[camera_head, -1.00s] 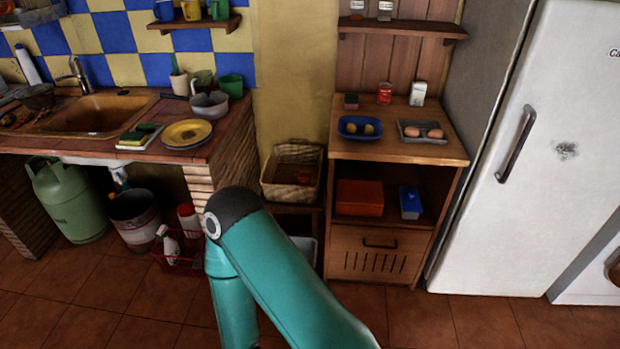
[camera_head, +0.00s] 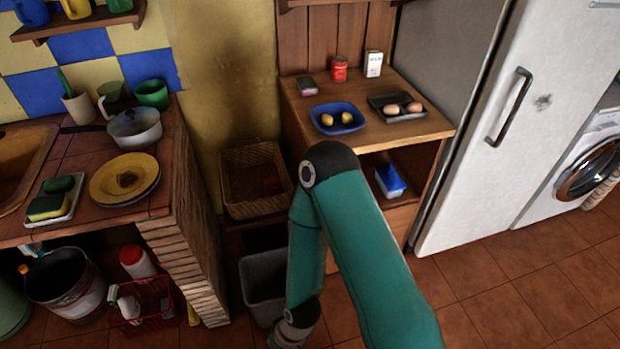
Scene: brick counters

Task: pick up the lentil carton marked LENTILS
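A small white carton (camera_head: 374,63) stands upright at the back of the wooden cabinet's top (camera_head: 415,128), right of a red can (camera_head: 339,68). Its print is too small to read, so I cannot tell whether it says LENTILS. A small dark box with green and pink (camera_head: 307,86) lies left of the can; its marking is unreadable too. One teal arm of mine rises from the bottom and bends back down in front of the cabinet.
A blue dish with yellow fruit (camera_head: 338,130) and a dark tray with eggs (camera_head: 376,111) sit in front of the carton. A wicker basket (camera_head: 233,205) is left of the cabinet, the white fridge (camera_head: 560,60) right. Tiled floor (camera_head: 510,310) is open at lower right.

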